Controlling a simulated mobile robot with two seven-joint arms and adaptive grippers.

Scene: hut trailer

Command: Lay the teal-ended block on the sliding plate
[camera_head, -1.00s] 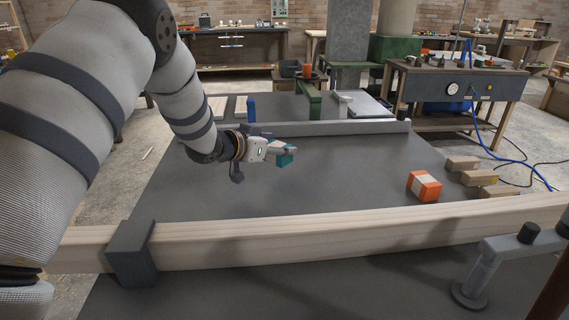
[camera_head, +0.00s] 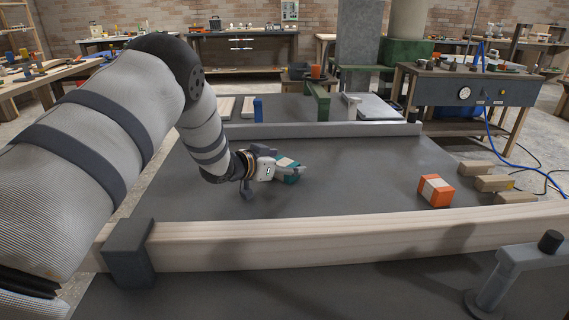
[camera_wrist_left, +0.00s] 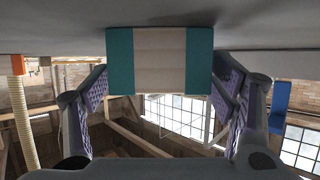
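The teal-ended block (camera_head: 288,171), pale in the middle, is at the tip of my left gripper (camera_head: 287,172) above the dark grey table. In the left wrist view the block (camera_wrist_left: 160,60) spans the gap between the two purple-padded fingers (camera_wrist_left: 162,85), with a teal end at each finger. The grey surface fills the top of that view, near the block; I cannot tell whether they touch. A flat light grey plate (camera_head: 378,107) lies at the back of the table, behind a pale rail; I cannot tell whether it is the sliding plate. My right gripper is not in view.
An orange block with a pale band (camera_head: 436,190) and several wooden blocks (camera_head: 493,183) are at the right. A long wooden beam (camera_head: 330,236) crosses the front, with a grey clamp (camera_head: 500,280) at right. A low pale rail (camera_head: 320,130) crosses behind; mid-table is mostly clear.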

